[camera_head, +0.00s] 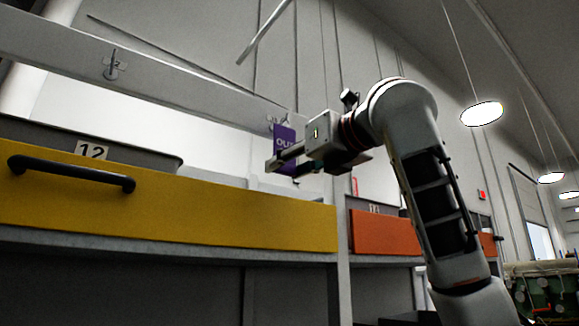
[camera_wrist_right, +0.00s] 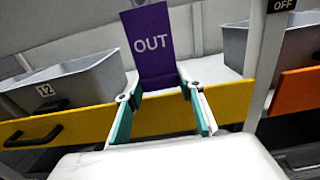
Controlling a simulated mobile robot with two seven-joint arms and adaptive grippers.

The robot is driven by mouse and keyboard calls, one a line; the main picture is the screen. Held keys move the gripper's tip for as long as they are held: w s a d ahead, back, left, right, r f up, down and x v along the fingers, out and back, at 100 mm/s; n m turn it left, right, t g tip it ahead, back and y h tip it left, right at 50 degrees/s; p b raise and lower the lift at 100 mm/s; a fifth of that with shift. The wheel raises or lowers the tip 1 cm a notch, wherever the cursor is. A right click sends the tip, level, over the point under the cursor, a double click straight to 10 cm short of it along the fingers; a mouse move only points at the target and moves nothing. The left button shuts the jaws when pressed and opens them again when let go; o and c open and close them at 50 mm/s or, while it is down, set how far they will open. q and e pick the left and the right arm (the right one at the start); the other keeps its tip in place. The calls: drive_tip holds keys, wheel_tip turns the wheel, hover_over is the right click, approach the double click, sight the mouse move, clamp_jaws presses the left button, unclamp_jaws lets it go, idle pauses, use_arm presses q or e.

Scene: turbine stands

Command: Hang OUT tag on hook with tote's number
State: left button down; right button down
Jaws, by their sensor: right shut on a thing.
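The purple OUT tag (camera_head: 285,138) is upright in my right gripper (camera_head: 281,167), beside a rail hook (camera_head: 275,121) in the head view. In the right wrist view the tag (camera_wrist_right: 151,45) stands between the fingers of the right gripper (camera_wrist_right: 163,92), which are shut on its lower part. I cannot tell whether the tag touches the hook. A grey tote (camera_head: 130,155) with number 12 sits behind the yellow drawer front; it also shows in the wrist view (camera_wrist_right: 85,80). Another hook (camera_head: 114,64) on the rail is at the upper left. My left gripper is not in view.
The yellow drawer (camera_head: 220,215) with a black handle spans the lower left. An orange drawer (camera_head: 383,233) is to its right, past a grey post (camera_wrist_right: 266,60) with an OFF label.

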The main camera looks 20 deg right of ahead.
drive_tip(key=shift+w+a, duration=0.1)
idle(0.3)
drive_tip(key=c, duration=1.2)
unclamp_jaws()
drive_tip(key=shift+c, duration=0.2)
drive_tip(key=shift+o, duration=0.9)
drive_tip(key=shift+b+v, duration=1.25)
drive_tip(key=shift+v, duration=1.05)
drive_tip(key=shift+b+v, duration=0.45)
drive_tip(key=shift+v, duration=0.85)
drive_tip(key=shift+w, duration=0.1)
